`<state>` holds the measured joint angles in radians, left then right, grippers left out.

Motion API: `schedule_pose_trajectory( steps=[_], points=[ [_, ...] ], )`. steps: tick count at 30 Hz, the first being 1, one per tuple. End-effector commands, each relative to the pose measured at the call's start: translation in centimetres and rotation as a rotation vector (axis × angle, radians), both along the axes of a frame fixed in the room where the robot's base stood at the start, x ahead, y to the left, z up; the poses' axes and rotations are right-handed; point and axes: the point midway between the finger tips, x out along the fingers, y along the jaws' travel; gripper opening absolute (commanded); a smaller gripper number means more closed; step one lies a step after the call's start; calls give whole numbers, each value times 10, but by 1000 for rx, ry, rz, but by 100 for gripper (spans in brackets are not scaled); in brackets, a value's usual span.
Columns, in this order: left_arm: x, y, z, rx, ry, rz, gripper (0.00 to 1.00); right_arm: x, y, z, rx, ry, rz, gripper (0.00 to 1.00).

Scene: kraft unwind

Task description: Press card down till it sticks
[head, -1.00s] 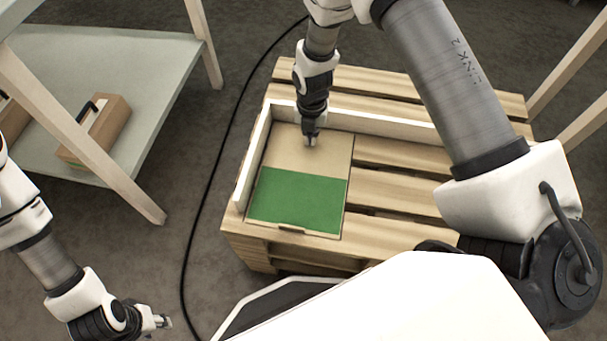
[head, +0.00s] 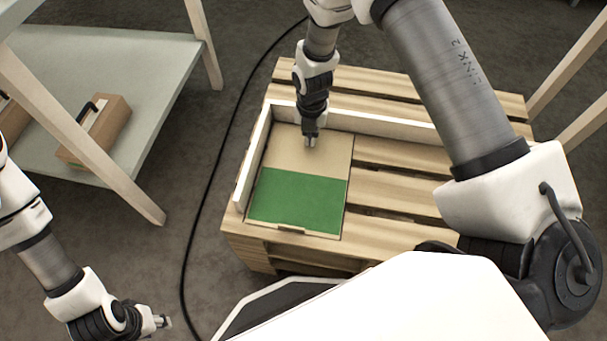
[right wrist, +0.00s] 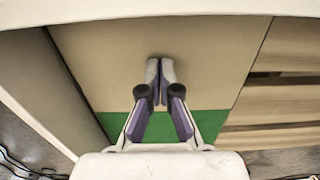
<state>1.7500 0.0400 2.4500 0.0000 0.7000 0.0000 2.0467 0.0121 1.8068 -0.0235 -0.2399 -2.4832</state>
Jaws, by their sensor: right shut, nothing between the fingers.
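A flat board, half tan and half green, lies on the wooden pallet. The tan part (head: 325,157) is at the far side and the green part (head: 298,200) at the near side; I cannot tell which of them is the card. My right gripper (head: 310,141) is shut and empty, pointing down at the tan part. In the right wrist view its fingertips (right wrist: 160,70) are together over the tan surface (right wrist: 210,60), with green (right wrist: 208,123) below. Whether the tips touch it is hard to tell. My left gripper (head: 163,322) is at the lower left, away from the pallet.
The pallet (head: 400,190) has pale raised rails (head: 250,155) along the left and back of the board. A grey-green shelf table (head: 150,75) with a cardboard box (head: 105,130) stands at left. A black cable (head: 200,205) runs across the floor.

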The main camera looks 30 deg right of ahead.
Motion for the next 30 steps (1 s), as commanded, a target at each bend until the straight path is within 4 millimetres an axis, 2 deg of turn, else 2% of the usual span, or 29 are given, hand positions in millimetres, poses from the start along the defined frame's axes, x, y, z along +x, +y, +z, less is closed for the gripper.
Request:
schedule_pose_trajectory(
  steps=[20, 30],
  points=[
    [0, 0, -5, 0, 0, 0, 40, 0, 0, -11, 0, 0, 0, 0],
    [0, 0, -3, 0, 0, 0, 40, 0, 0, -10, 0, 0, 0, 0]
  ],
)
